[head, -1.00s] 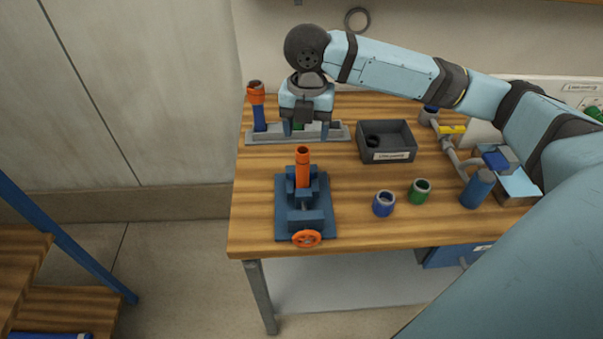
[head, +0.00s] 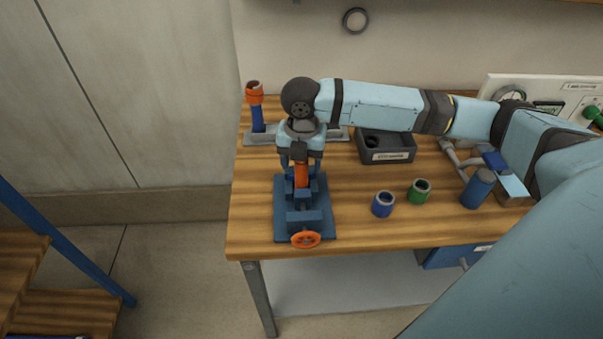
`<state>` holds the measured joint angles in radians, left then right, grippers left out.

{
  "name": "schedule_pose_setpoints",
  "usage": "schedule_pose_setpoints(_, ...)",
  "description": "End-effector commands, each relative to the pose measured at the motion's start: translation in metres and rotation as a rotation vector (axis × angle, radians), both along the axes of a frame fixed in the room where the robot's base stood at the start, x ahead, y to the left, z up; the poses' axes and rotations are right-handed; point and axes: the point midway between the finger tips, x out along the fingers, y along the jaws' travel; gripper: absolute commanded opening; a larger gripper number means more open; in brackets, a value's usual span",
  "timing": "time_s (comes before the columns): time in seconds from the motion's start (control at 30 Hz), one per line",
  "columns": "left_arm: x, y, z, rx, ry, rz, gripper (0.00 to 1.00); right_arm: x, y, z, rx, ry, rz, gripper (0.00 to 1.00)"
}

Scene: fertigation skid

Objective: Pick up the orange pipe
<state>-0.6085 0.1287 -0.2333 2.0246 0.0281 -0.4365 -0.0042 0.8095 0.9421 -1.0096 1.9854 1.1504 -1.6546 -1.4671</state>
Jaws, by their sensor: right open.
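The orange pipe (head: 301,177) stands upright in the blue vise (head: 305,217) at the front left of the wooden table. My right gripper (head: 301,171) is open and points down at the pipe's upper part. Its fingers show on either side of the pipe, and its body hides the pipe's top. I cannot tell whether the fingers touch it. My left gripper is not in view.
A grey rack (head: 262,138) behind the gripper holds a blue pipe with an orange top (head: 256,108). The table's front left corner is clear.

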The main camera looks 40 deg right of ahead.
Motion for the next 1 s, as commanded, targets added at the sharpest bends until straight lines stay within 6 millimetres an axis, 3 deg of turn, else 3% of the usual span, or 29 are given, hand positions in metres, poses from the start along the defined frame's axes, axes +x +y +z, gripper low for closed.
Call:
schedule_pose_setpoints(0.03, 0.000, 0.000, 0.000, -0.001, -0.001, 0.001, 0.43, 0.000, 0.000, 0.000, 0.000, 0.000, 0.000, 0.61)
schedule_pose_setpoints(0.27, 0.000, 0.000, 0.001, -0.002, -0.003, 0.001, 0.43, 0.000, 0.000, 0.000, 0.000, 0.000, 0.000, 0.10)
schedule_pose_setpoints(0.67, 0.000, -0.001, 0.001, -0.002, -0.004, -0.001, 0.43, 0.000, 0.000, 0.007, 0.000, -0.001, 0.001, 0.10)
schedule_pose_setpoints(0.87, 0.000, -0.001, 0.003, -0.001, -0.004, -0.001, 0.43, 0.000, 0.000, 0.031, 0.000, -0.003, 0.002, 0.10)
schedule_pose_setpoints(1.0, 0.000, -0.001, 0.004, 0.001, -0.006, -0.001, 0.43, 0.001, 0.000, 0.059, 0.000, -0.004, 0.001, 0.10)
